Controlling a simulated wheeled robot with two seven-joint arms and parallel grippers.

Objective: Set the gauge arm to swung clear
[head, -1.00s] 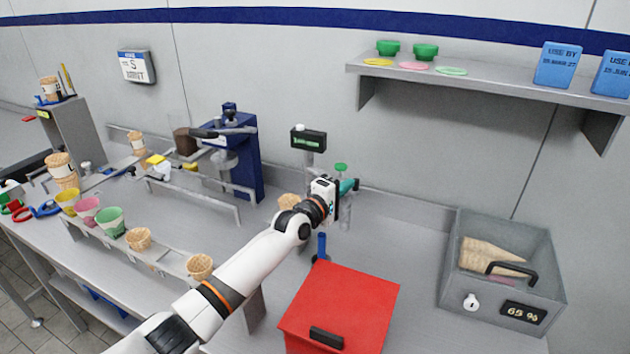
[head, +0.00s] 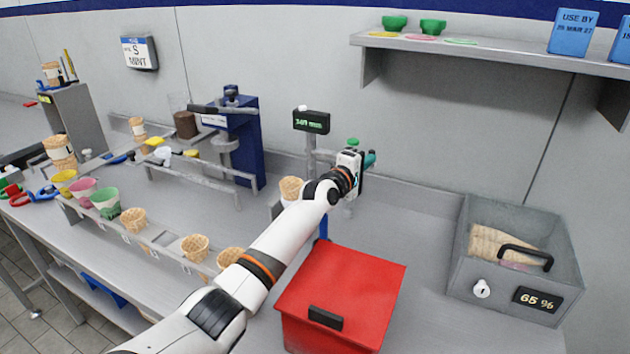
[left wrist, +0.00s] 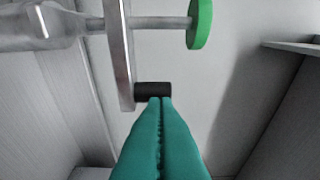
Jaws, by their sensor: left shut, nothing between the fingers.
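A gauge display (head: 311,121) on a grey post stands behind the red box. Right of the post, a green cap (head: 352,141) shows above my left gripper. In the left wrist view, a metal bar, the gauge arm (left wrist: 121,50), ends in a black knob (left wrist: 152,91). A rod with the green disc (left wrist: 200,24) crosses it. My left gripper (head: 371,159) has teal fingers, shut and empty. Their tips (left wrist: 160,100) are at the knob's near side; I cannot tell whether they touch. In the head view my gripper and wrist hide much of the gauge arm. My right gripper is out of view.
The red box (head: 345,290) stands below my left arm. A grey bin (head: 515,265) holding cones is at right. A wall shelf (head: 470,57) hangs above. A cone rack (head: 160,255) and a blue press (head: 245,140) are at left. The counter between box and bin is clear.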

